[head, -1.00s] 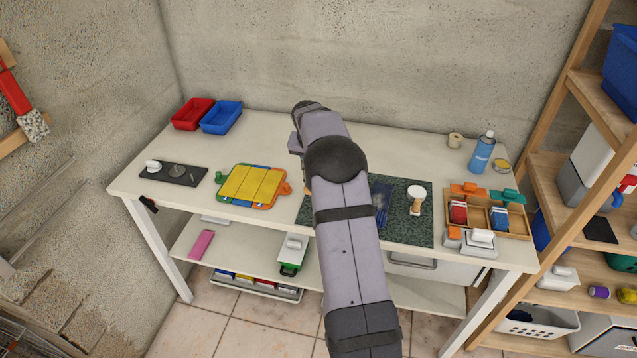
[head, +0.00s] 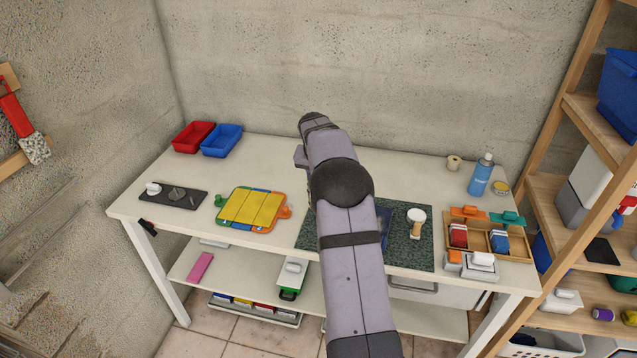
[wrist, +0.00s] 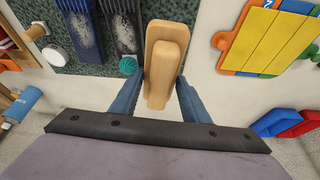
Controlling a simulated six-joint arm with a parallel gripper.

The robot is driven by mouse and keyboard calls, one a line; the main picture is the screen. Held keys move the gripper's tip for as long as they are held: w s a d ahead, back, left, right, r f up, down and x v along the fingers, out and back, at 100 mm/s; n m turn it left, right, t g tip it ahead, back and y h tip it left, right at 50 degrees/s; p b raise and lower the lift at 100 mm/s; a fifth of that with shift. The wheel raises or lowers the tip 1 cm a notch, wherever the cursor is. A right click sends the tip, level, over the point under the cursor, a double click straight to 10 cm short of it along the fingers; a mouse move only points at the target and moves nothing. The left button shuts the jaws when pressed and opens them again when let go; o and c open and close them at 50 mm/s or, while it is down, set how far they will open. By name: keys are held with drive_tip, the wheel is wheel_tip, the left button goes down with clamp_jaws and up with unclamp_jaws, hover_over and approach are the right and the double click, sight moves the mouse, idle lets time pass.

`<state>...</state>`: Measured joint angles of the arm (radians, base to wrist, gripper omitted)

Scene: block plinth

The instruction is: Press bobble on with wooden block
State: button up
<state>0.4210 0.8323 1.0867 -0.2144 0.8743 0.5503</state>
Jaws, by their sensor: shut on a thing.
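My gripper (wrist: 158,100) is shut on a tan wooden block (wrist: 166,58) with rounded edges, seen in the wrist view between the two blue fingers. The pieces lie on a dark green speckled mat (wrist: 70,63). In the wrist view the block appears apart from the teal piece; its height above the table is unclear. In the head view my arm hides the gripper, block and teal piece. The mat (head: 408,254) shows partly there.
A wooden box (head: 478,245) of red and blue items is right. A yellow panel (head: 254,208), a dark tray (head: 173,197) and red (head: 193,137) and blue (head: 221,140) bins are left.

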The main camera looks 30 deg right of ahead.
drive_tip(key=s+d+r+m+g+p, duration=0.1)
drive_tip(key=s+d+m+p, duration=0.1)
drive_tip(key=s+d+p, duration=0.3)
drive_tip(key=s+d+r+m+p, duration=0.1)
drive_tip(key=s+d+p, duration=0.15)
drive_tip(key=d, duration=0.45)
drive_tip(key=w+a+r+n+t+y, duration=0.2)
drive_tip(key=w+n, duration=0.4)
drive_tip(key=n, duration=0.6)
drive_tip(key=shift+a+r+t+y+p, duration=0.3)
drive_tip(key=shift+a+r+y, duration=0.3)
drive_tip(key=shift+r, duration=0.05)
drive_tip(key=shift+f, duration=0.15)
drive_tip(key=shift+f+b, duration=1.7)
drive_tip(key=shift+f, duration=0.2)
drive_tip(key=shift+f+b, duration=1.6)
drive_tip(key=shift+f, duration=0.9)
drive_tip(key=shift+s+a+f, duration=0.15)
drive_tip(key=shift+s+f, duration=0.1)
drive_tip(key=shift+f, duration=0.15)
